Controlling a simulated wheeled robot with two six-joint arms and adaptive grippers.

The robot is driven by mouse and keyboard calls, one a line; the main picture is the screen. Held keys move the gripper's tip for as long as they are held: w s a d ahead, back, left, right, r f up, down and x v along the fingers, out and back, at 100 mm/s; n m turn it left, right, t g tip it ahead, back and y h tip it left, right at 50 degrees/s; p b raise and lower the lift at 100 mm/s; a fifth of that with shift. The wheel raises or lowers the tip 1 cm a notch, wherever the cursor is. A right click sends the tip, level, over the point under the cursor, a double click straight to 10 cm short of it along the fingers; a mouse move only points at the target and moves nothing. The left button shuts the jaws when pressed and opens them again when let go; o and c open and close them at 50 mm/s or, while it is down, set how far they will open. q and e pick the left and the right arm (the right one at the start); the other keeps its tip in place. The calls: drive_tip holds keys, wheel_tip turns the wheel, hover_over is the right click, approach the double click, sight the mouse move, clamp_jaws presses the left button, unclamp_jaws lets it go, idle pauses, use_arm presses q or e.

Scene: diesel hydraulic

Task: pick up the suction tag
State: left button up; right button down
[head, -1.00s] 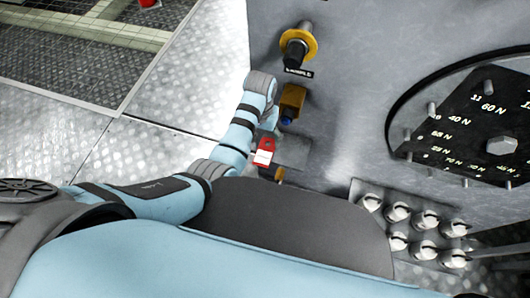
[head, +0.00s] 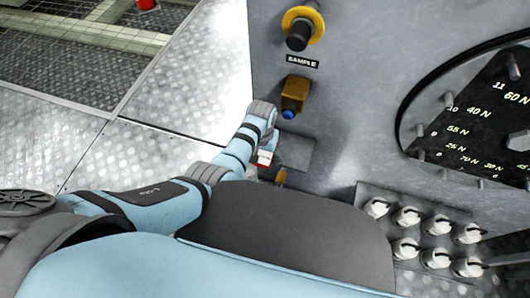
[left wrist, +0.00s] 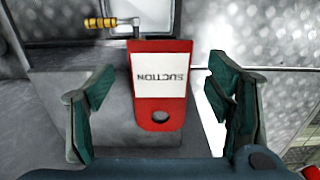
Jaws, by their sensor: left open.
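The suction tag (left wrist: 160,118) is a red tag with a white label reading "SUCTION" upside down and a hole near its lower end. In the left wrist view it lies between the two green fingers of my left gripper (left wrist: 162,112), which is open with a gap on each side of the tag. In the head view the tag (head: 265,158) shows as a small red and white piece beside my left wrist, near the panel. My left gripper's fingers are mostly hidden there by the arm. My right gripper is not in view.
A grey panel (head: 350,110) stands to the right, with a yellow-ringed black knob (head: 300,30), a brass block with a blue end (head: 293,97) and several white fittings (head: 407,217). A brass fitting (left wrist: 108,22) is beyond the tag. Open metal floor (head: 150,90) lies left.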

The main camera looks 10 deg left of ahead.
use_arm(q)
drive_tip(key=shift+f, duration=0.25)
idle(0.3)
drive_tip(key=shift+s, duration=0.1)
drive_tip(key=c, duration=1)
